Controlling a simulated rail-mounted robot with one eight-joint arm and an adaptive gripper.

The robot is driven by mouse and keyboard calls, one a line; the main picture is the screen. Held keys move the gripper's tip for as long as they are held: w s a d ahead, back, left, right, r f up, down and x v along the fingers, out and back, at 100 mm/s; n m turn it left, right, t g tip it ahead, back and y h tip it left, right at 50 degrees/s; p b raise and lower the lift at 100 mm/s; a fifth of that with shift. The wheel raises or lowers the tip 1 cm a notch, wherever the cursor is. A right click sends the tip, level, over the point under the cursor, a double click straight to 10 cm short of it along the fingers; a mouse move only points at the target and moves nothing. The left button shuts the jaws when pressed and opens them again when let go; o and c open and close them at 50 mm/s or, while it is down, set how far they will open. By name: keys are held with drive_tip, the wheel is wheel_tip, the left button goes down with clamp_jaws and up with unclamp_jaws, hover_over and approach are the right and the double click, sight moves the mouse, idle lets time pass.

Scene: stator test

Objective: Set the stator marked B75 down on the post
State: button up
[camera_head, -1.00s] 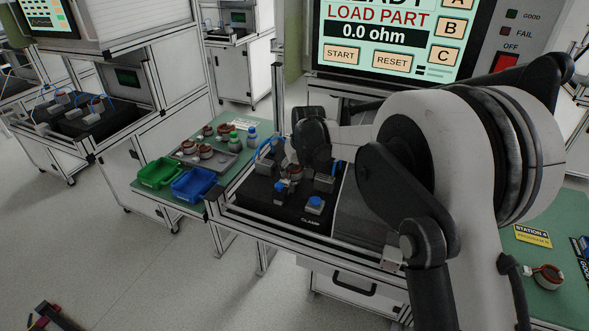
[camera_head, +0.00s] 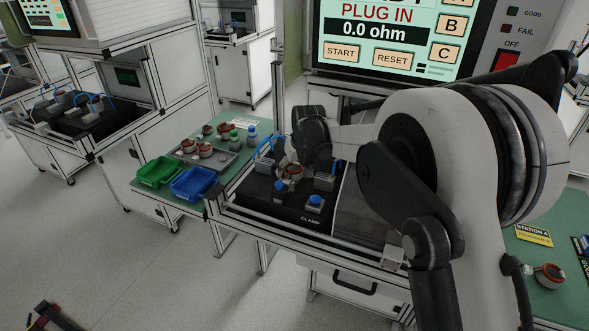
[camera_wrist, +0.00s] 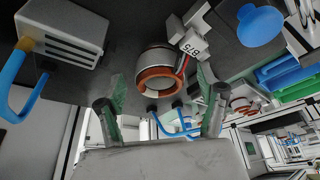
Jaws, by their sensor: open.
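The post is hidden, apparently under the stator. My gripper (camera_wrist: 162,100) is open, with a finger to each side of the view and a gap between them; the fingers appear clear of the stator. In the head view the stator (camera_head: 291,172) shows on the black fixture, partly covered by my wrist.
Green (camera_head: 160,172) and blue (camera_head: 194,184) bins and a tray of other stators stand left. The tester screen (camera_head: 385,35) reads PLUG IN.

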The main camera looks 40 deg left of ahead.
drive_tip(key=v, duration=1.1)
drive_tip(key=shift+r, duration=0.4)
